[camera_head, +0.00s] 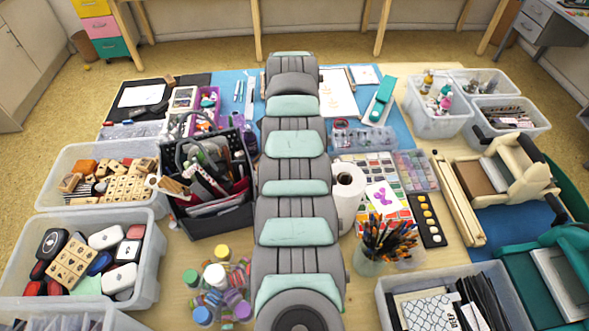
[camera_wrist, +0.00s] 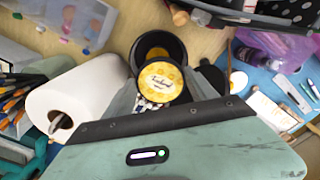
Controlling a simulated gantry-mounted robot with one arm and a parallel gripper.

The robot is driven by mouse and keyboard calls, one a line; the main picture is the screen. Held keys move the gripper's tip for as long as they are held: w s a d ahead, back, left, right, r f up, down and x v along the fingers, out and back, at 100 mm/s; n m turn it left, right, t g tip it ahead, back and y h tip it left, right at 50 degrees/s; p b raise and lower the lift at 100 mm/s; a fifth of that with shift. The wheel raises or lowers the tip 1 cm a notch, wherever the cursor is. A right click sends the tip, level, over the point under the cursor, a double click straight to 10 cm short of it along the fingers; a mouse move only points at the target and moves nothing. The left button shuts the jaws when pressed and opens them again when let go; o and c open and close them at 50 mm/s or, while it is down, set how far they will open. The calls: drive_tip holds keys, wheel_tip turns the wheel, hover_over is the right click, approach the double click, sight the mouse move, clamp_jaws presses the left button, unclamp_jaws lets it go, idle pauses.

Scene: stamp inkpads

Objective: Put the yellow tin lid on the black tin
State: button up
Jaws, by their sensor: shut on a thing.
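The yellow tin lid (camera_wrist: 161,82), round with a pale label and dark lettering, is in the wrist view. My gripper (camera_wrist: 162,90) is shut on it, with a grey finger at either side. The black tin (camera_wrist: 149,42) is a round dark open tin just beyond the lid. The lid covers the near part of the tin in this view. I cannot tell whether they touch or how high the lid is. In the head view my arm hides the lid, the tin and the gripper's fingertips.
A paper towel roll (camera_wrist: 75,100) stands left of the gripper, also in the head view (camera_head: 347,192). A pencil cup (camera_head: 372,262) stands near it. A dark tool caddy (camera_head: 212,215) stands left of my arm. A dark round object (camera_wrist: 213,74) lies right of the lid. Crates crowd both sides.

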drive_tip(key=shift+f, duration=0.35)
drive_tip(key=shift+f, duration=0.2)
drive_tip(key=shift+d+f+m+b, duration=0.2)
drive_tip(key=shift+f+m+b, duration=0.1)
drive_tip(key=shift+f+m, duration=0.4)
drive_tip(key=shift+s+f+m, duration=0.1)
drive_tip(key=shift+f+m, duration=0.2)
drive_tip(key=shift+f, duration=0.65)
drive_tip(key=shift+b, duration=0.3)
drive_tip(key=shift+f, duration=0.3)
drive_tip(key=shift+f+m, duration=0.4)
